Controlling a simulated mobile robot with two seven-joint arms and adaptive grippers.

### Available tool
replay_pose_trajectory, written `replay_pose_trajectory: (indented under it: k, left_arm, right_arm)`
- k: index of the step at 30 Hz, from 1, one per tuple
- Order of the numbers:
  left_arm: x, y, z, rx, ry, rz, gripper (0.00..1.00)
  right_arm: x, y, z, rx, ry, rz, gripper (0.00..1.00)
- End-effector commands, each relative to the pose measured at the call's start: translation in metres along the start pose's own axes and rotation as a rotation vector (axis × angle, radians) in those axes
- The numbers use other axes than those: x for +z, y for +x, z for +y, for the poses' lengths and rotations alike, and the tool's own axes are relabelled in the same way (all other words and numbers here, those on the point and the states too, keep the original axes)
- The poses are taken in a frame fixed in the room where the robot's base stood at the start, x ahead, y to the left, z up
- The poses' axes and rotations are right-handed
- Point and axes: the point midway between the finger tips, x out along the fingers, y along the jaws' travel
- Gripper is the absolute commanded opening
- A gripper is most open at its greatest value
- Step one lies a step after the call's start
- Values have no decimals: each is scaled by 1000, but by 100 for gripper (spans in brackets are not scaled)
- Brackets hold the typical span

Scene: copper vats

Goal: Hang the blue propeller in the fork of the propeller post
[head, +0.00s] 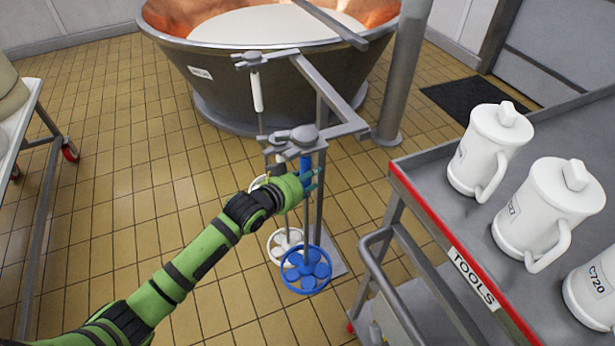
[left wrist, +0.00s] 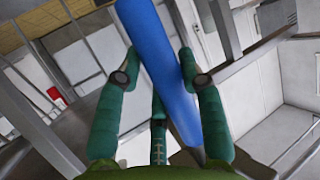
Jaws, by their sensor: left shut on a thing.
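The blue propeller (head: 305,270) hangs upright on its thin shaft at the post, with its ringed wheel low over the floor. My left gripper (head: 307,181) is shut on its blue handle just below the near arm of the propeller post (head: 340,128). The handle (left wrist: 160,60) also runs between my fingers in the left wrist view (left wrist: 160,85). The handle's top is at the near fork (head: 305,136); I cannot tell whether it is seated there. White propellers hang beside it, one wheel (head: 285,243) just left of the blue one. My right gripper is not in view.
A copper vat (head: 250,75) of white liquid stands behind the post. A grey tools cart (head: 430,165) with white lidded jugs (head: 550,210) stands close on the right. A table with red-wheeled legs (head: 38,130) is at the left. Tiled floor (head: 130,150) is clear between.

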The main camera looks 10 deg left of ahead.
Motion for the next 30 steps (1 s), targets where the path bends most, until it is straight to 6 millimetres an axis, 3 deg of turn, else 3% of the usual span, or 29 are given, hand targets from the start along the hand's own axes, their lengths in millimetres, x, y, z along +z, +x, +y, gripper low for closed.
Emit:
replay_pose_trajectory:
  k: [28,29,30]
  left_arm:
    - [-2,4,2,1,2,9,0]
    - [-2,4,2,1,2,9,51]
    - [-1,4,2,1,2,9,66]
  right_arm:
    - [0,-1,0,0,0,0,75]
    - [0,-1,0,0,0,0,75]
    - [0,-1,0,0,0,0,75]
